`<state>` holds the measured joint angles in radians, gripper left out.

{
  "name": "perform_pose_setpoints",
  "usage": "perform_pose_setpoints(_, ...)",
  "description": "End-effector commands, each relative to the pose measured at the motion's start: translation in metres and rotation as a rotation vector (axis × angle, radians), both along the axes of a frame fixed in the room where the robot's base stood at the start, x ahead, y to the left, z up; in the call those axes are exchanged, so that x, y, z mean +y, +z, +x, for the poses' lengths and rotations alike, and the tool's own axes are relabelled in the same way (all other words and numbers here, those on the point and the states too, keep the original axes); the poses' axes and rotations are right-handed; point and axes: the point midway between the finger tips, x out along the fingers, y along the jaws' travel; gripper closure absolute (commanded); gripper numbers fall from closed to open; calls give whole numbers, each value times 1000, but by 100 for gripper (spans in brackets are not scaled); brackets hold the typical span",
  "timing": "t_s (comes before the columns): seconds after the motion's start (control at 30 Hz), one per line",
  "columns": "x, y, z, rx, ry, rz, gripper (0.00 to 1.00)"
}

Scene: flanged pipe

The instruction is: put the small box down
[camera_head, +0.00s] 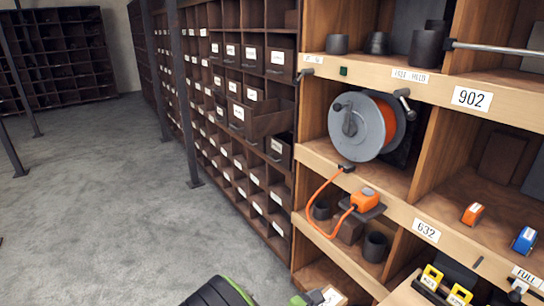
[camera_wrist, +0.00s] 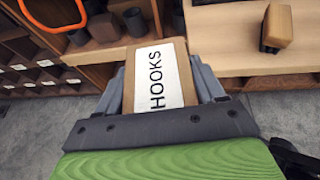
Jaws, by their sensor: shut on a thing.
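The small box is a brown box (camera_wrist: 129,78) with a white label reading HOOKS. My gripper (camera_wrist: 159,72) is shut on it, one grey finger on each side in the wrist view. The box points away from the wrist toward the wooden shelves and appears held in the air. In the head view my gripper (camera_head: 313,296) shows only in part at the bottom edge, with a bit of the box (camera_head: 333,296) beside it. The underside of the box is hidden.
A wooden shelf unit (camera_head: 455,205) labelled 902 and 632 stands at the right. It holds an orange cable reel (camera_head: 362,127), dark cups (camera_head: 375,246), and small orange (camera_head: 473,213) and blue (camera_head: 525,240) boxes. Dark bins (camera_head: 253,113) line the middle. Grey floor (camera_head: 90,200) is open at left.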

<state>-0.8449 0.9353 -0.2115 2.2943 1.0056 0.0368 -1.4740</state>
Motion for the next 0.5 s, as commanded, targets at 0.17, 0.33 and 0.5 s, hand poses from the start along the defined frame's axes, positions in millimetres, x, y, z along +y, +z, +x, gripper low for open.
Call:
perform_pose_setpoints(0.17,12,0,0,-1,40,1,74)
perform_pose_setpoints(0.33,12,0,0,-1,38,1,74)
perform_pose_setpoints(0.5,11,0,0,-1,37,1,74)
